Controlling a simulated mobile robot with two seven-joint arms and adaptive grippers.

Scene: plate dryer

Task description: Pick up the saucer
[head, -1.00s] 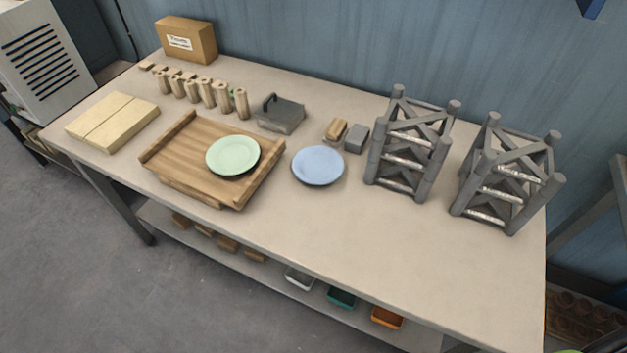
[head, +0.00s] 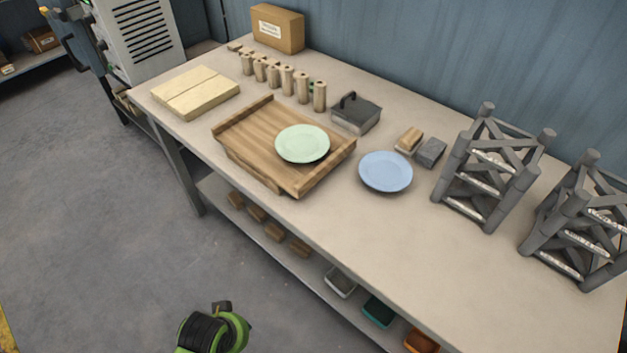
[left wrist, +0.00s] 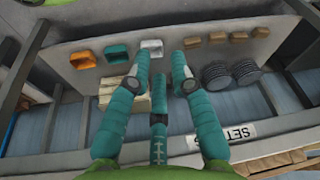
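Two round, shallow dishes lie flat. A pale green one (head: 302,144) lies on the right part of a wooden tray (head: 246,128), and a light blue one (head: 385,172) lies on the bare tabletop right of the tray. I cannot tell which is the saucer. My left gripper (left wrist: 163,78) shows in the left wrist view with its teal fingers apart and nothing between them. It points at the shelf area below the tabletop, away from both dishes. A green and black part of my arm shows at the bottom of the head view. My right gripper is not in view.
Two grey racks (head: 489,170) stand on the table's right side. A lidded grey box (head: 356,113), small blocks, wooden cylinders and a cardboard box (head: 277,28) stand behind. The tabletop front right is clear. Bins (left wrist: 84,60) sit on the lower shelf.

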